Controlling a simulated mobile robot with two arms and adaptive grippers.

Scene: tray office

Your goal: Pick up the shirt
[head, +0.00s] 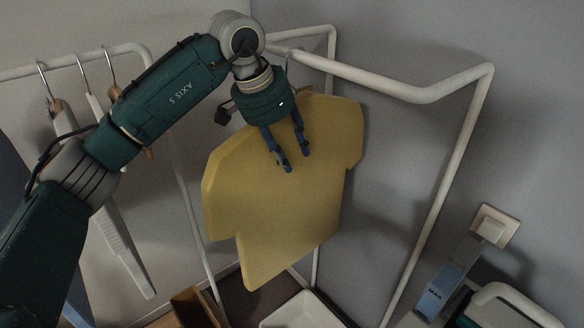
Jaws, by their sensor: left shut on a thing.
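The yellow shirt (285,205) hangs flat and tilted in the middle of the head view, in front of the white rack. My left gripper (287,167) reaches over it from above, its two dark blue fingers against the upper part of the shirt. The fingers are shut on the shirt. The gripper's body hides part of the shirt's top edge, and a hanger hook shows just above, by the rail. My right gripper is not in view.
A white rack rail (370,78) runs behind and right of the shirt. Several hangers with garments hang on the left rail (75,65). A white tray (300,312) and a brown box (192,308) sit below.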

